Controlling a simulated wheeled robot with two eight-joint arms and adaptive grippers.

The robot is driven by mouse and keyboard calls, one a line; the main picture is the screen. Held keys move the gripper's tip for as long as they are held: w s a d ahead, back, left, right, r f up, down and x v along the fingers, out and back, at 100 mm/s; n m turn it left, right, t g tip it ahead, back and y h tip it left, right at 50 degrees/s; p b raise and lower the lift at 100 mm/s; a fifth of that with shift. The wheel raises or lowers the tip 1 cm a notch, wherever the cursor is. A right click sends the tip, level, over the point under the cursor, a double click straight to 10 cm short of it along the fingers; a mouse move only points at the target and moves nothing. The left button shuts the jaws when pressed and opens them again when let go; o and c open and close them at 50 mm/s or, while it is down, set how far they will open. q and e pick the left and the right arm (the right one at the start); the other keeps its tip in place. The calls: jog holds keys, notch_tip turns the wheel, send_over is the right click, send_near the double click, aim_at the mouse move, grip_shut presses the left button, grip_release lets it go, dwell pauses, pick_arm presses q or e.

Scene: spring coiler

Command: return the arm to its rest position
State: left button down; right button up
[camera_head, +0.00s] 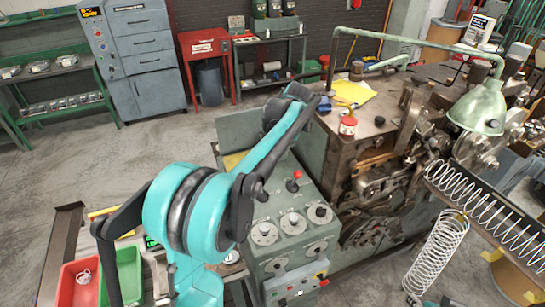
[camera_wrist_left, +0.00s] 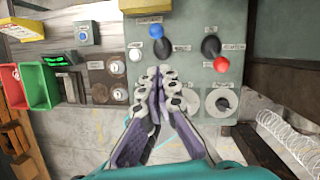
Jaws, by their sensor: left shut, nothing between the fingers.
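My left arm (camera_head: 190,210), teal and dark grey, reaches across the lower middle of the head view, in front of the grey control cabinet (camera_head: 262,287). I cannot make out the left gripper in the head view. In the left wrist view the left gripper (camera_wrist_left: 160,72) is shut and empty, its fingertips together in front of the control panel (camera_wrist_left: 192,75). The panel carries a blue-knobbed lever (camera_wrist_left: 156,32), a red-knobbed lever (camera_wrist_left: 221,64) and round dials (camera_wrist_left: 220,101). I cannot tell the gap between fingertips and panel. My right gripper is not in view.
The coiling machine (camera_head: 375,165) stands right of the cabinet, with a green lamp (camera_head: 477,110) above it. Wire springs (camera_head: 437,250) lie to the right. A red bin (camera_head: 78,284) and a green bin (camera_head: 124,277) sit at lower left. Open floor (camera_head: 80,165) lies behind my arm.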

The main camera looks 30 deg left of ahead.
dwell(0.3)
pick_arm(q)
jog(key=shift+s, duration=0.1)
jog(key=s+d+f+n+t+h+b, duration=0.1)
jog(key=s+d+f+n+t+b, duration=0.1)
jog(key=s+d+f+n+b, duration=0.3)
jog(key=s+d+f+n+t+h+b, duration=0.1)
jog(key=s+d+f+n+t+b, duration=0.1)
jog(key=s+d+f+n+b, duration=0.3)
jog(key=s+d+f+n+t+h+b, duration=0.1)
jog(key=s+d+f+n+b, duration=0.3)
jog(key=s+f+n, duration=0.6)
jog(key=s+n+t+b, duration=0.1)
jog(key=s+n+b, duration=0.1)
jog(key=s+n, duration=0.2)
jog(key=shift+s+d+f+h, duration=0.25)
jog(key=shift+d+f+h, duration=0.05)
jog(key=shift+d+f, duration=0.1)
dwell(0.4)
